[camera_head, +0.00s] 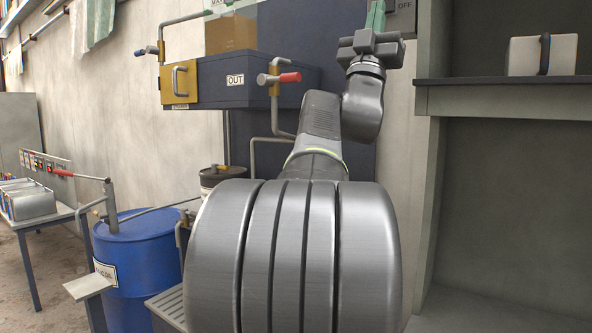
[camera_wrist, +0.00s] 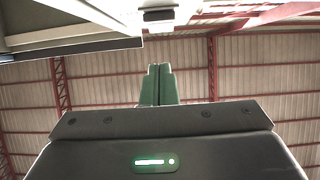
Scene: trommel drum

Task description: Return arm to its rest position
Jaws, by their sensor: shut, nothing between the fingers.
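My arm (camera_head: 325,125) rises in front of the dark blue panel in the head view and bends upward at the wrist. My gripper (camera_head: 376,14) is at the top of the head view, pointing up, with its green fingers cut by the picture's edge. In the wrist view my gripper (camera_wrist: 158,72) shows two green fingers side by side, shut and with nothing between them.
A dark box marked OUT (camera_head: 235,80) with pipes and a red handle is left of my arm. A blue drum (camera_head: 140,265) stands lower left, beside a table (camera_head: 30,222) with trays. A shelf (camera_head: 505,82) at right holds a pale case (camera_head: 541,55).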

